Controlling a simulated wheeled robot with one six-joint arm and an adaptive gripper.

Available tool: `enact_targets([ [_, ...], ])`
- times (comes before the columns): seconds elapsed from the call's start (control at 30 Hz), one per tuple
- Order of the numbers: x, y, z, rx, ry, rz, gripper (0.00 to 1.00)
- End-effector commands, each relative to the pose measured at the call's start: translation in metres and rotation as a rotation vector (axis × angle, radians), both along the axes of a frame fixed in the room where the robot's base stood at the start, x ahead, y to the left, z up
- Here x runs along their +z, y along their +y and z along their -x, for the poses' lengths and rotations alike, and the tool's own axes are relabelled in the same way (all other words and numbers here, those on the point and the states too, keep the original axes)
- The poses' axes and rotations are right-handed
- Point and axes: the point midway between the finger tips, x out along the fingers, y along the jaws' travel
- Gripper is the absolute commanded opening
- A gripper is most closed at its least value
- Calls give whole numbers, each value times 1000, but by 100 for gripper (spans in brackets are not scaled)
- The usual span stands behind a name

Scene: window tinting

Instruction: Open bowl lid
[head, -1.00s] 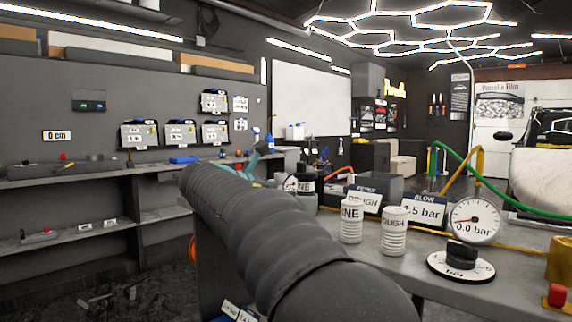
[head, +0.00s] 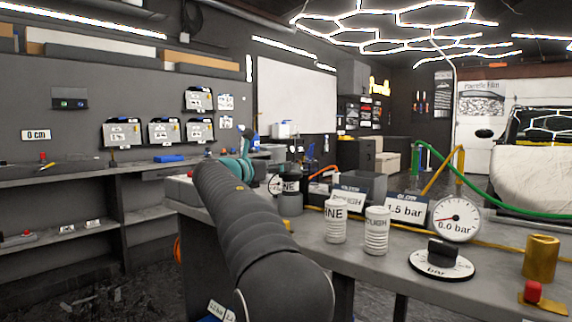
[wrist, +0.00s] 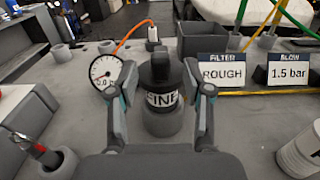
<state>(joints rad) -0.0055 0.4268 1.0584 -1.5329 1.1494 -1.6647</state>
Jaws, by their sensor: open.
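The filter bowl (wrist: 164,123) is a dark canister labelled FINE, standing upright in a round grey holder with a black lid (wrist: 160,70) on top. It also shows in the head view (head: 290,202), behind my arm. My gripper (wrist: 160,92) is open in the wrist view, with one finger on each side of the bowl near lid height. I cannot tell whether the fingers touch it. In the head view the gripper is mostly hidden by my own arm.
A pressure gauge (wrist: 105,71) stands close left of the bowl. A grey box with a ROUGH sign (wrist: 222,72) and a 1.5 bar sign (wrist: 288,74) stand behind right. White FINE (head: 336,222) and ROUGH (head: 377,231) cartridges stand on the bench. An orange hose (wrist: 132,35) runs behind.

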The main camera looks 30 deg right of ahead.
Motion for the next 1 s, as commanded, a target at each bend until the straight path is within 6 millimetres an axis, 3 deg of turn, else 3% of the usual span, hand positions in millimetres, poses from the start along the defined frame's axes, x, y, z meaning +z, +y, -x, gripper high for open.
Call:
enact_targets([
  [0.23,0,-30,-13,-2,0,-1,50],
  [0.67,0,-37,-17,0,0,-1,50],
  [0.87,0,-37,-17,0,0,-1,2],
  [1.0,0,-37,-17,0,0,0,0],
])
